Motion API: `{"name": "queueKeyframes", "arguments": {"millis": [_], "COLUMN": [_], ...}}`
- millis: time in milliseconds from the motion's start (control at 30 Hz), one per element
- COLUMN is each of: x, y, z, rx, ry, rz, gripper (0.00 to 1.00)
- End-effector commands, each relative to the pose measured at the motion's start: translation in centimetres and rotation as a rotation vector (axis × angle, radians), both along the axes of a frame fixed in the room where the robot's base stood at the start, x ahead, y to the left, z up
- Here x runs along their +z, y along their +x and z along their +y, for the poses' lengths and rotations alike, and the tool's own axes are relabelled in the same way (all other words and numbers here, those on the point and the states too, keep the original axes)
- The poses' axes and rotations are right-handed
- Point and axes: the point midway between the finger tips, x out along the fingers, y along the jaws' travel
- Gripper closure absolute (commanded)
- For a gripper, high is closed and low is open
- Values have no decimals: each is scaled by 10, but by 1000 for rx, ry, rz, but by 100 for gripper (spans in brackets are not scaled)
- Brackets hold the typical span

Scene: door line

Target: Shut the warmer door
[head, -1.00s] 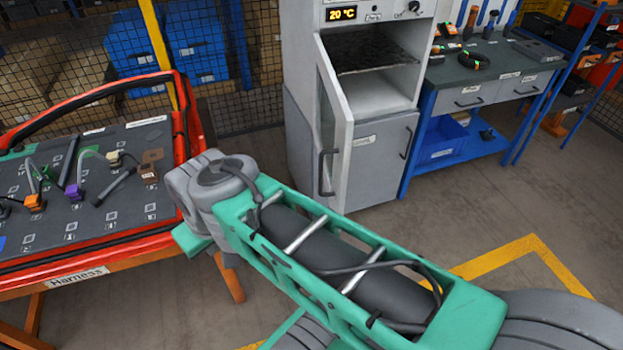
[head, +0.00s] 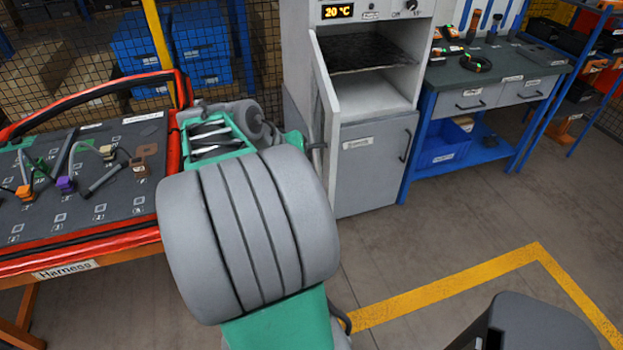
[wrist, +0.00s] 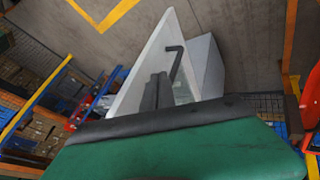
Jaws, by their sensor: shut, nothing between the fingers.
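The warmer (head: 385,95) is a pale grey cabinet with a 20 °C display and an open upper chamber with a dark rack. Its door (head: 327,105) stands open on the left side, seen nearly edge-on. In the wrist view the door (wrist: 139,75) is a pale slanted panel with a dark bent handle (wrist: 178,60). My gripper (wrist: 158,80) is shut and empty, its dark fingers in front of the door panel, beside the handle. I cannot tell whether they touch.
A red-edged harness board (head: 85,190) on an orange stand is close on the left. A workbench (head: 490,75) with drawers and a blue bin (head: 443,145) stands right of the warmer.

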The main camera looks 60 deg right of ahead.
Motion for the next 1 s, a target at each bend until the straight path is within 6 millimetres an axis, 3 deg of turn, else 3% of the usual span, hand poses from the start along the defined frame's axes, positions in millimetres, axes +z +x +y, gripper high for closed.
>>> {"name": "queueKeyframes", "arguments": {"millis": [500, 1000], "x": [-69, -77], "y": [-17, -18], "z": [-49, -55], "rx": [-1, 3], "ry": [3, 1], "rz": [1, -1], "gripper": [100, 100]}}
